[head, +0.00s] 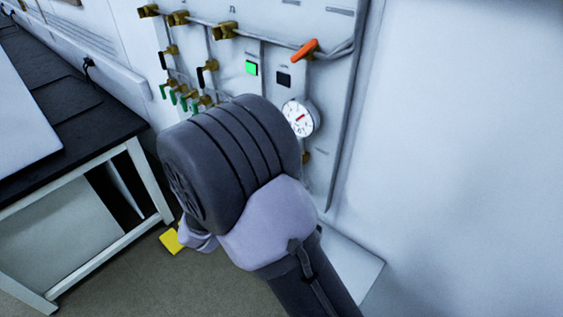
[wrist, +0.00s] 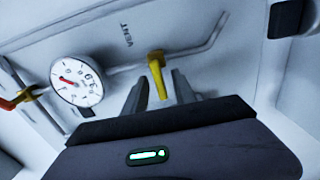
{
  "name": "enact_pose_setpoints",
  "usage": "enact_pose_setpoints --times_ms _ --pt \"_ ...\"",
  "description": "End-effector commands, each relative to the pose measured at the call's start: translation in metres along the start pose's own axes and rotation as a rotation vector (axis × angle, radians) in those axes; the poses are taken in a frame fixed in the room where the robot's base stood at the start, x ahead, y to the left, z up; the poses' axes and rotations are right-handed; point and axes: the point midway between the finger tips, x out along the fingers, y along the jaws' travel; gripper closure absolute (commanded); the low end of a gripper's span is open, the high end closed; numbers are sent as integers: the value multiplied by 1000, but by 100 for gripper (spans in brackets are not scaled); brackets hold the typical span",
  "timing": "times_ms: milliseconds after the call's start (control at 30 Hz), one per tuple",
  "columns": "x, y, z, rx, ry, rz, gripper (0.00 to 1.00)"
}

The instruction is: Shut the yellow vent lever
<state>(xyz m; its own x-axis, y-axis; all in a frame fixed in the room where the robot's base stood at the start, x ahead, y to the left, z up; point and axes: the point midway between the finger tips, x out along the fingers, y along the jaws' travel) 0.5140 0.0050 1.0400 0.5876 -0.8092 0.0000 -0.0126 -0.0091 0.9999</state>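The yellow vent lever (wrist: 157,79) shows in the wrist view, on a pipe of the pale panel below the printed word VENT. It points down the picture towards my gripper, across the line of the pipe. My gripper (wrist: 160,88) is open, with one dark finger on each side of the lever. A gap shows between the lever and each finger, so it does not look gripped. How deep the lever sits between the fingers is hard to tell. In the head view my arm hides the lever and the fingers.
A round gauge (head: 298,118) is on the panel, also in the wrist view (wrist: 76,80). An orange lever (head: 305,49) is above it. A green light (head: 251,68) and several brass valves (head: 178,18) are further left. A dark-topped bench (head: 95,122) stands at left.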

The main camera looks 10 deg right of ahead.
Motion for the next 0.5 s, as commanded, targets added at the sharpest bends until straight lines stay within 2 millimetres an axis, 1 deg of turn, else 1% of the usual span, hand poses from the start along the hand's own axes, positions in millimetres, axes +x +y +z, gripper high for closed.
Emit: enact_pose_setpoints --times_ms 67,167,267,500 --pt "-3 0 0 0 1 0 67" --pt "-18 2 -2 -2 5 -1 67" --pt "-45 3 -2 -2 7 -1 67" --pt "-124 4 -1 -2 7 0 67"
